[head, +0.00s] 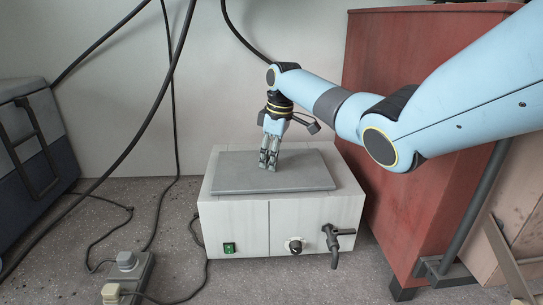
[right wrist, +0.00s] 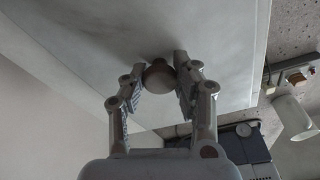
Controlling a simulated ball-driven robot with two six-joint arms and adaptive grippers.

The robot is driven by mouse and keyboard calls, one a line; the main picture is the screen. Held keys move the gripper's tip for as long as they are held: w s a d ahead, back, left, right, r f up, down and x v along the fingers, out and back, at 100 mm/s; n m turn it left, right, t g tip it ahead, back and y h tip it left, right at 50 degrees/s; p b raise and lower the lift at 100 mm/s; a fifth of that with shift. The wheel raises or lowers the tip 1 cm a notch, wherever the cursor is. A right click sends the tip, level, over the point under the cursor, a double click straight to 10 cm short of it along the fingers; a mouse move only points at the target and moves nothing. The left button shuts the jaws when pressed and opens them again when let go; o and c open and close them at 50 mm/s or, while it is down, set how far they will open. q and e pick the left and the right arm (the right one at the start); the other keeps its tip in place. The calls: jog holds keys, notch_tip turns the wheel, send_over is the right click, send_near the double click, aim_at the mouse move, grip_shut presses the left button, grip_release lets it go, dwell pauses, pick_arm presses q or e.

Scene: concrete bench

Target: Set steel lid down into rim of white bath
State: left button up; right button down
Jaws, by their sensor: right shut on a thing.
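The white bath (head: 235,222) is a box on the floor, with a green switch, a knob and a tap on its front. The flat grey steel lid (head: 310,178) lies level over the bath's top, covering most of it. I cannot tell whether it sits inside the rim or just above it. My right gripper (head: 268,163) points down at the lid's middle. In the right wrist view its fingers (right wrist: 166,85) are shut on the lid's round brown knob (right wrist: 158,75), with the lid's grey surface (right wrist: 130,35) behind. My left gripper is not in view.
A red cabinet (head: 385,75) stands close at the right of the bath. A blue-grey case (head: 32,130) is at the far left. Black cables hang and trail at the left, near a power strip (head: 130,275). Speckled grey floor is open in front.

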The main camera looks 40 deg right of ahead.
dwell(0.3)
jog(key=shift+c, duration=1.9)
grip_release()
notch_tip(320, 180, up, 9)
jog(key=p, duration=1)
jog(key=shift+f, duration=0.1)
